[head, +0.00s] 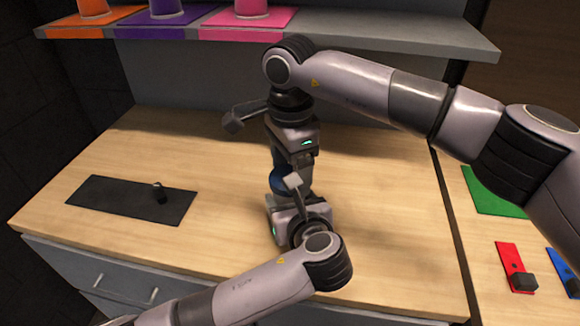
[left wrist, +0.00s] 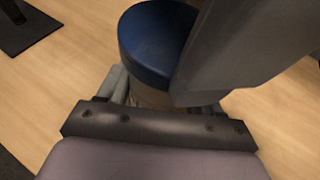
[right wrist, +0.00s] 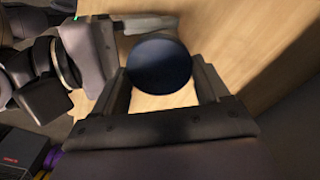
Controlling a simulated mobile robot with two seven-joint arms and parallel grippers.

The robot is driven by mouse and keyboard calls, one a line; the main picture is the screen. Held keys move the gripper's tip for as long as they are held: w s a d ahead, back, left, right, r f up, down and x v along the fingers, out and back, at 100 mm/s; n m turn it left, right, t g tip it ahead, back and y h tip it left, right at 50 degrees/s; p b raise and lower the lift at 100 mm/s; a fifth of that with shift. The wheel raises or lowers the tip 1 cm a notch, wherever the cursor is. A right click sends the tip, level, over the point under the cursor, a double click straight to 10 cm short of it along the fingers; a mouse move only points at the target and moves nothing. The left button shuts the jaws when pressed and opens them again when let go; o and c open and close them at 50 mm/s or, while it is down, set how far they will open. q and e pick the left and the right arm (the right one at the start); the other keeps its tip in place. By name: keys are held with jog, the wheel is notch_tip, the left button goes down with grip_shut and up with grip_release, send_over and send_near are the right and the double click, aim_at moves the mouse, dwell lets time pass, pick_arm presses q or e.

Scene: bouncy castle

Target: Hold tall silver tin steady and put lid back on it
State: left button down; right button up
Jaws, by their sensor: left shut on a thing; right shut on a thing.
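The tin's round blue lid (head: 277,183) shows between my two grippers in the head view. My right gripper (right wrist: 162,78) is shut on the lid (right wrist: 158,62) from above. My left gripper (head: 283,200) is low at the counter, shut on the tin, whose pale body (left wrist: 150,96) shows just under the lid (left wrist: 155,40) in the left wrist view. The lid is at the top of the tin and looks level. Most of the tin is hidden by my grippers, and I cannot tell whether the lid is fully seated.
A dark mat (head: 110,201) with a small dark object (head: 158,191) lies at the left of the wooden counter (head: 225,140). A grey shelf (head: 390,35) with coloured mats overhangs the back. Green (head: 492,193), red (head: 512,262) and blue (head: 562,262) pieces lie at the right.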

jog(key=shift+m, duration=1)
jog(key=o, duration=1)
pick_arm(q)
jog(key=shift+a, duration=0.1)
pick_arm(e)
jog(key=shift+s+r, duration=0.1)
jog(key=shift+r, duration=2.25)
jog(key=shift+c, duration=0.2)
jog(key=n, duration=0.1)
jog(key=r+n, duration=0.1)
jog(key=n, duration=0.1)
jog(key=shift+r+n, duration=0.3)
notch_tip(320, 180, up, 2)
jog(key=n, duration=0.4)
jog(key=shift+a, duration=0.15)
